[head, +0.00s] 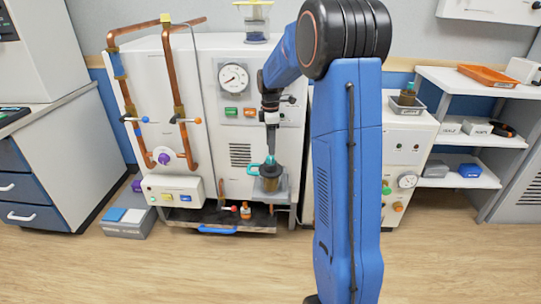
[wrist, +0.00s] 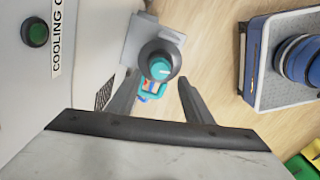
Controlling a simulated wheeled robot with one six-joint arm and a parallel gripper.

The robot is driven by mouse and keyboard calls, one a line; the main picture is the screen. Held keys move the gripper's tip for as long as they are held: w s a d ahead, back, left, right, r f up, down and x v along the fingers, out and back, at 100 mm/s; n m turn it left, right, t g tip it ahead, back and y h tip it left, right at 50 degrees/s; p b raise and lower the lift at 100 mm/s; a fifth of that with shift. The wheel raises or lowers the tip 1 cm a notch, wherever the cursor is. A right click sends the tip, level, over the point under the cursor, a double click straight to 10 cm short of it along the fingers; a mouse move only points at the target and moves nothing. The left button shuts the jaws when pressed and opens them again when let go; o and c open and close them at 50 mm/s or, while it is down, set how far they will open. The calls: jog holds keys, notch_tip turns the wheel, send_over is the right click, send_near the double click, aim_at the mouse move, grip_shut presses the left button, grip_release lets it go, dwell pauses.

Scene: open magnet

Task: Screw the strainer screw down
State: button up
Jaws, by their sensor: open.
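The strainer screw (wrist: 159,67) is a small teal knob with a pale mark, on top of a round dark grey cap (wrist: 158,50). In the head view the strainer (head: 270,184) is a brownish cup low on the front of the white cabinet, with a teal part (head: 269,163) at its top. My gripper (wrist: 159,80) is open, pointing down over the strainer. In the wrist view its two dark fingers lie left and right of the screw, apart from it. In the head view my gripper (head: 270,152) partly hides the strainer top.
A teal loop handle (wrist: 152,89) sits close beside the strainer. The white cabinet (head: 215,150) stands right behind, with copper pipes (head: 128,90) at left. Shelves (head: 470,140) stand at right.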

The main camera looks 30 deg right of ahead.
aim_at(271, 157)
jog(key=shift+f, duration=2.75)
jog(key=c, duration=1.1)
